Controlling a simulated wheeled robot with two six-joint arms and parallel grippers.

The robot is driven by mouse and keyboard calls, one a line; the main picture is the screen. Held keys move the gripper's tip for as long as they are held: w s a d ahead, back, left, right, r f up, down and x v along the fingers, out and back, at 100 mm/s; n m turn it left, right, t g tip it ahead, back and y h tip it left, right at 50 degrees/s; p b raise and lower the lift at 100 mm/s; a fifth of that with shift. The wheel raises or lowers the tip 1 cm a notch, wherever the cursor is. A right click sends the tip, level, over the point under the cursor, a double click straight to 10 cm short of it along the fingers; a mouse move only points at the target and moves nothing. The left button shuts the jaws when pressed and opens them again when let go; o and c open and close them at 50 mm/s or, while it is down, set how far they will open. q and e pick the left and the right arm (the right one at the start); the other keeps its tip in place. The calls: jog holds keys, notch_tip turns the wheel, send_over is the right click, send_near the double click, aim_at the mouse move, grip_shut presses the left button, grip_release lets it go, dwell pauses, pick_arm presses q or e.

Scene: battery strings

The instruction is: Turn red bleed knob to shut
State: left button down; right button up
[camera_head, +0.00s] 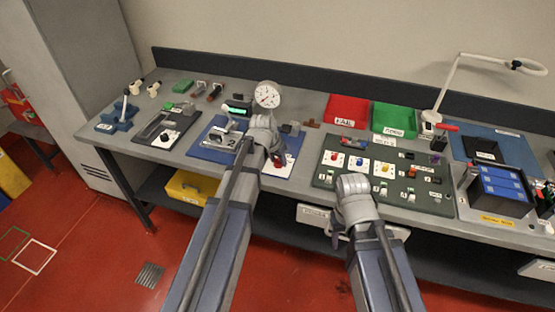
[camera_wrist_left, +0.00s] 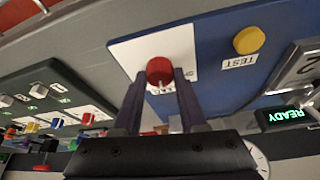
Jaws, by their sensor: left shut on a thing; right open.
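The red bleed knob (camera_wrist_left: 160,71) sits on a white plate (camera_wrist_left: 160,45) on a blue board (camera_wrist_left: 220,75) in the left wrist view. My left gripper (camera_wrist_left: 159,78) is shut on the knob, one dark finger on each side. The label below the knob is partly covered by the fingers. In the head view my left gripper (camera_head: 276,158) is at the right part of the blue board, and the knob is mostly hidden by it. My right gripper (camera_head: 335,238) is open, low in front of the bench edge, its fingers barely visible.
A round gauge (camera_head: 267,95) and a lit READY display (camera_head: 237,110) stand behind my left wrist. A yellow TEST button (camera_wrist_left: 249,40) is near the knob. A green board (camera_head: 325,180) with coloured knobs lies to the right. Red (camera_head: 346,111) and green trays (camera_head: 394,119) are behind.

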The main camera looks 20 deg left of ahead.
pick_arm(q)
jog(key=n+y, duration=0.1)
jog(key=n, duration=0.1)
jog(key=n+y, duration=0.1)
jog(key=n, duration=0.2)
jog(key=shift+d+n, duration=0.2)
jog(key=shift+n, duration=0.1)
jog(key=n+y, duration=0.1)
jog(key=n, duration=0.1)
jog(key=n+g+y, duration=0.1)
jog(key=n, duration=0.2)
jog(key=shift+d, duration=0.1)
jog(key=shift+n, duration=0.4)
jog(key=shift+c, duration=2.3)
grip_release()
jog(key=p+v, duration=0.7)
jog(key=shift+d+r, duration=0.15)
jog(key=shift+r, duration=0.2)
